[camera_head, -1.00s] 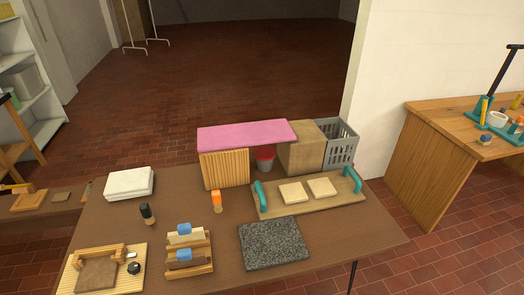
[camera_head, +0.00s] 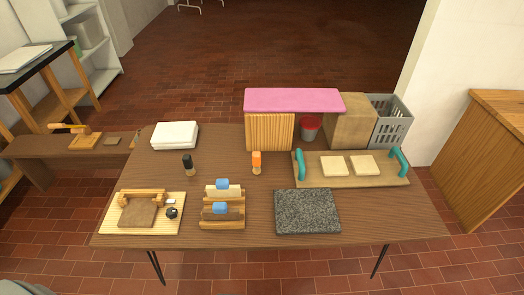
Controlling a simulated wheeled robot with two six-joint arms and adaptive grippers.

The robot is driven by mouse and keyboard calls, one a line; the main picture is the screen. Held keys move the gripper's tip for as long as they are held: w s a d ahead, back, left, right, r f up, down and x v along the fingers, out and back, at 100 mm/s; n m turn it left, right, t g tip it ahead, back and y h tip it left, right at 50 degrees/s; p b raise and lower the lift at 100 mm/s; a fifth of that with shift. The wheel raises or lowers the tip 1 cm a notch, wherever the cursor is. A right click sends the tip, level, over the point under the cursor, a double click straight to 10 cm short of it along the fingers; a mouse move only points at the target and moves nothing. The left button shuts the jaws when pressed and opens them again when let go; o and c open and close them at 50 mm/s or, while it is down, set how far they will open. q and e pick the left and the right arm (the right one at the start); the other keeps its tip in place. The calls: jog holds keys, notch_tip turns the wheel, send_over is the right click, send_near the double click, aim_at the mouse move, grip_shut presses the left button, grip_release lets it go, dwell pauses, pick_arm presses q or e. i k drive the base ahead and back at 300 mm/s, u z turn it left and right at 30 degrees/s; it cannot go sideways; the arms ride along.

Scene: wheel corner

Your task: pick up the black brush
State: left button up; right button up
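The black brush (camera_head: 188,162) stands upright on the brown table (camera_head: 385,205), left of the middle. It has a black upper part and a small pale lower end. A similar orange one (camera_head: 256,160) stands to its right, apart from it. Neither of my grippers is in view.
A white stack (camera_head: 175,135) lies behind the black brush. A wooden board with a brown pad (camera_head: 136,214) and a wooden rack (camera_head: 223,222) are in front. A grey stone slab (camera_head: 307,211), a teal-handled tray (camera_head: 385,179) and a pink-topped stand (camera_head: 293,100) are to the right.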

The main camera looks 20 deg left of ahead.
aim_at(188, 162)
jog(key=u, duration=0.35)
jog(key=k, duration=0.4)
jog(key=u, duration=0.85)
jog(key=i, duration=0.45)
jog(key=z, duration=0.05)
